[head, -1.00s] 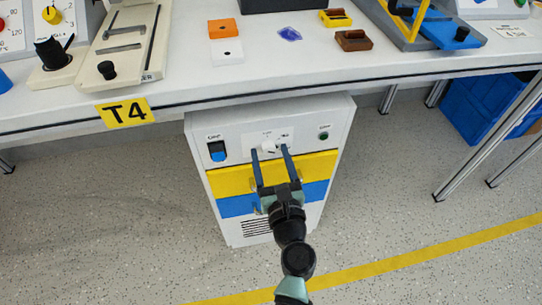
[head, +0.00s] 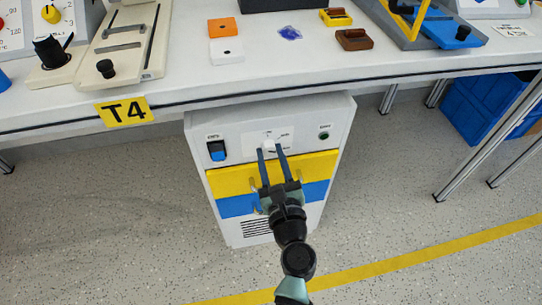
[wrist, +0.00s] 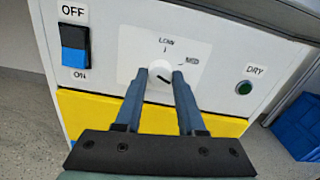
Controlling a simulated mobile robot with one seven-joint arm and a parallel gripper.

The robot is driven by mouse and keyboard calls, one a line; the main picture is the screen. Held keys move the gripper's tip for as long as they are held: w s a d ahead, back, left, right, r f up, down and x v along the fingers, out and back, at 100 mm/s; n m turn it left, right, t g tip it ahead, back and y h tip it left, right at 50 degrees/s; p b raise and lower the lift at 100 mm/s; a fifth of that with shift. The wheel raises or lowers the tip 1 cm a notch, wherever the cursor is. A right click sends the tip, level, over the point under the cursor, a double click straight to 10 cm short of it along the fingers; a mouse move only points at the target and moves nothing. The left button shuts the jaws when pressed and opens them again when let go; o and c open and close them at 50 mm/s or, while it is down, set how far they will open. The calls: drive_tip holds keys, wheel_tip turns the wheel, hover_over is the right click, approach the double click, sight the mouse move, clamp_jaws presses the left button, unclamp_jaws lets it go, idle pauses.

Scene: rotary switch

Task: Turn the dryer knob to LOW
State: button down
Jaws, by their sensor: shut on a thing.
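The white dryer knob (head: 269,146) is on the upper panel of the white cabinet (head: 342,125) under the bench. In the wrist view the knob (wrist: 159,91) sits between the blue fingers of my gripper (wrist: 161,75), which are shut on its sides. The head view shows my gripper (head: 270,152) reaching up to the panel from the front. The LOW label (wrist: 166,42) is above the knob and the MED label (wrist: 192,62) is to its upper right. A short dark slanted mark shows on the knob's face. The fingers hide the knob's sides and any lower labels.
A blue OFF/ON switch (wrist: 75,47) is left of the knob. A green DRY button (wrist: 244,88) is to the right. The bench top (head: 185,75) overhangs the cabinet. A blue crate (head: 480,110) and metal legs stand at the right. Floor is open in front.

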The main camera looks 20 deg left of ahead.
drive_tip(key=n+b, duration=0.2)
drive_tip(key=n, duration=0.4)
drive_tip(key=shift+f, duration=0.1)
drive_tip(key=n+b, duration=0.2)
drive_tip(key=n, duration=0.3)
drive_tip(key=shift+d+n+b, duration=0.1)
drive_tip(key=shift+n+b, duration=0.2)
drive_tip(key=shift+b, duration=0.05)
drive_tip(key=n+b, duration=0.2)
drive_tip(key=n, duration=0.3)
drive_tip(key=shift+b, duration=0.4)
drive_tip(key=n+b, duration=0.1)
drive_tip(key=n, duration=0.2)
drive_tip(key=n+b, duration=0.2)
drive_tip(key=shift+r+n, duration=0.2)
drive_tip(key=shift+n, duration=0.2)
drive_tip(key=c, duration=0.5)
unclamp_jaws()
drive_tip(key=shift+s, duration=0.1)
drive_tip(key=p+v, duration=0.2)
drive_tip(key=v, duration=1)
drive_tip(key=shift+s+d, duration=0.25)
drive_tip(key=shift+s, duration=0.05)
